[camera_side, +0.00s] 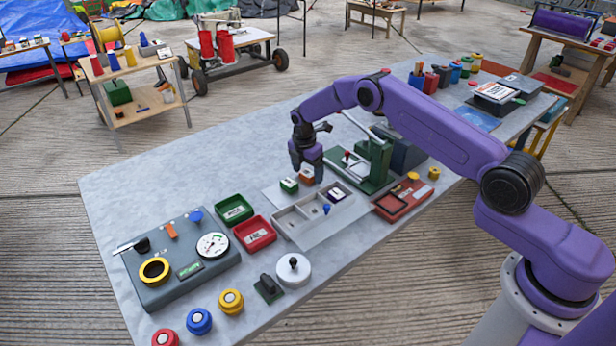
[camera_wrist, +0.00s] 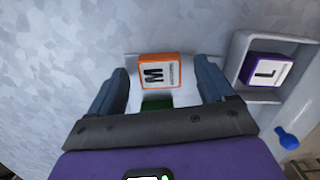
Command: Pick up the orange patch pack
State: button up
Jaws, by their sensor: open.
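The orange patch pack (camera_wrist: 159,71), a small orange box with a white face marked M, lies on a pale sheet in the wrist view. In the side view the orange pack (camera_side: 306,175) shows just below my gripper (camera_side: 308,160). In the wrist view my gripper (camera_wrist: 160,92) is open, with a finger to each side of the pack and the pack slightly beyond the fingertips. I cannot tell whether the fingers reach down to its height. A green pack (camera_side: 289,186) sits left of it; a green piece (camera_wrist: 157,103) shows partly hidden by my gripper in the wrist view.
A grey divided tray (camera_side: 288,223) holds a purple pack marked L (camera_wrist: 265,70). A green press (camera_side: 362,182) stands close right of my gripper. Green (camera_side: 222,207) and red (camera_side: 243,236) bins lie left. The table's far left is clear.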

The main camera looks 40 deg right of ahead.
aim_at(309, 173)
jog(key=c, duration=1.2)
jog(key=shift+r, duration=0.5)
notch_tip(309, 173, up, 2)
jog(key=shift+r, duration=0.1)
jog(key=s+r, duration=1.3)
jog(key=s, duration=0.1)
jog(key=shift+r, duration=0.4)
jog(key=shift+a+f, duration=0.1)
